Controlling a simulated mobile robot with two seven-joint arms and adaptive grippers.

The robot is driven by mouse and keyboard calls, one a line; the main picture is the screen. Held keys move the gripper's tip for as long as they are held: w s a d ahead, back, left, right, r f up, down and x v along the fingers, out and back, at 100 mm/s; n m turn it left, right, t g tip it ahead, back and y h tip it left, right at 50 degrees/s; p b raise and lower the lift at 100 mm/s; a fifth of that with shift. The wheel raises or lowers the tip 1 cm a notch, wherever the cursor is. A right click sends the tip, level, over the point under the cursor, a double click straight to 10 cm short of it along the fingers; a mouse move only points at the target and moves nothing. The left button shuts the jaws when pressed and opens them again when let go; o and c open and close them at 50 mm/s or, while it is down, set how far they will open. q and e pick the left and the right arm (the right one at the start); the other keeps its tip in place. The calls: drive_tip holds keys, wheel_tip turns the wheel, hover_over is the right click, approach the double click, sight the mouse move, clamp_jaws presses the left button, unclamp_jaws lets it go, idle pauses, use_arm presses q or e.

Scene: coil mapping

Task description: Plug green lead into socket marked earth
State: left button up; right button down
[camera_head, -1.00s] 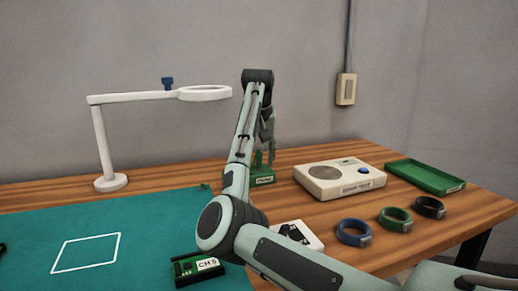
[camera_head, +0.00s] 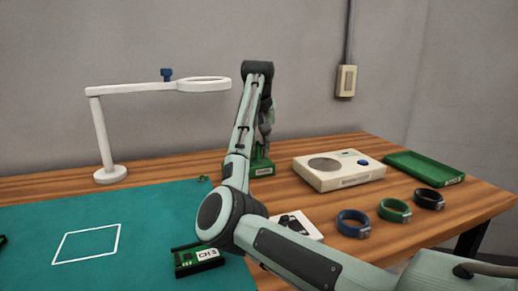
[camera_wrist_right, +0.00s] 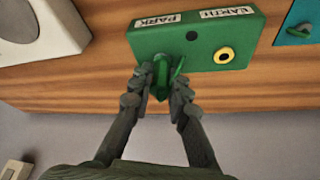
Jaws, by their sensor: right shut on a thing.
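The green box (camera_head: 261,168) stands on the wooden table beyond my right arm. In the right wrist view the box (camera_wrist_right: 205,58) carries labels reading PARK (camera_wrist_right: 157,20) and EARTH (camera_wrist_right: 222,13). A yellow-ringed socket (camera_wrist_right: 224,55) shows empty on the EARTH side. My right gripper (camera_wrist_right: 160,80) is shut on the green lead's plug (camera_wrist_right: 161,70) at the PARK side; the gripper also shows in the head view (camera_head: 266,138). The plug hides what lies behind it, so I cannot tell whether it sits in a socket. My left gripper is not in view.
A white device (camera_head: 338,180) and a green tray (camera_head: 424,167) stand to the right. Blue (camera_head: 353,222), green (camera_head: 394,209) and black (camera_head: 429,199) bands lie in front. A lamp (camera_head: 110,174) stands left behind a teal mat (camera_head: 150,205).

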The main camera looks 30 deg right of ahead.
sight(259, 145)
drive_tip(key=shift+r, duration=1.35)
drive_tip(key=shift+r, duration=1.7)
